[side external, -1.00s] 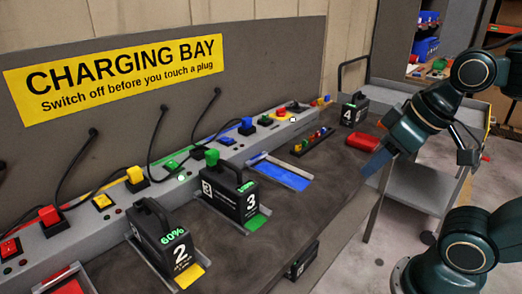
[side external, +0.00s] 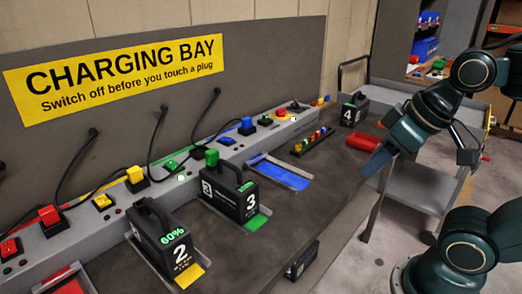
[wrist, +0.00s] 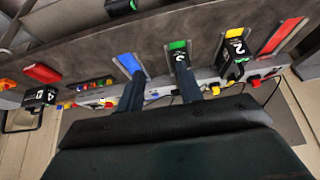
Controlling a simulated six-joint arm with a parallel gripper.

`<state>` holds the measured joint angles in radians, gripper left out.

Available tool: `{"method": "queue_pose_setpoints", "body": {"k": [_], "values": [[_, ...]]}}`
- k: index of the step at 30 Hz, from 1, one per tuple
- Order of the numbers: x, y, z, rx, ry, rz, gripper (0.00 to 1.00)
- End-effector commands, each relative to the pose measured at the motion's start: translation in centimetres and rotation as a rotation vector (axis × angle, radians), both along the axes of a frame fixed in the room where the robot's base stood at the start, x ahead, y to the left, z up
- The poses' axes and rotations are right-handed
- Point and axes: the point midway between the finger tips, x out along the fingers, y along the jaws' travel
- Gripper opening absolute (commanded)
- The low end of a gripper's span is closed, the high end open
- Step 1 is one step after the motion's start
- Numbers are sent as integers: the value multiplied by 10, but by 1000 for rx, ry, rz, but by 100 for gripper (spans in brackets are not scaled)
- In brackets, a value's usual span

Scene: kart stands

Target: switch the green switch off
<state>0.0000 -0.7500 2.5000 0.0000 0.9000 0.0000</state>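The green switch (side external: 170,165) sits on the grey rail along the back of the bench, between the yellow plug and the green plug (side external: 212,157). A small green light glows beside it. Its rocker position is too small to tell. My gripper (side external: 375,163) is above the right front side of the bench, well apart from the switch. In the wrist view my gripper's two fingers (wrist: 160,92) are spread apart with nothing held. I cannot make out the green switch in the wrist view, where the fingers overlap part of the rail.
Battery packs 2 (side external: 168,245) and 3 (side external: 230,195) stand in front of the rail. A yellow switch (side external: 102,201), red plug (side external: 48,214) and blue plug (side external: 246,123) line it. Black cables hang behind.

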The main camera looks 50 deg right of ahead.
Motion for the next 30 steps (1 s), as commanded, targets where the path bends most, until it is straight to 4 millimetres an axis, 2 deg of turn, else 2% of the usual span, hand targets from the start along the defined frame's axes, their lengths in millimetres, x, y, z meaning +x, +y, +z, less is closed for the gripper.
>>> {"method": "queue_pose_setpoints", "body": {"k": [2, 8, 14, 17, 30], "values": [[0, 0, 0, 0, 0, 0, 36], [2, 0, 1, 0, -2, 0, 0], [17, 1, 7, 1, -14, -2, 0], [30, 1, 12, 2, -25, -4, 0], [121, 8, 33, 6, -102, -15, 0]]}}
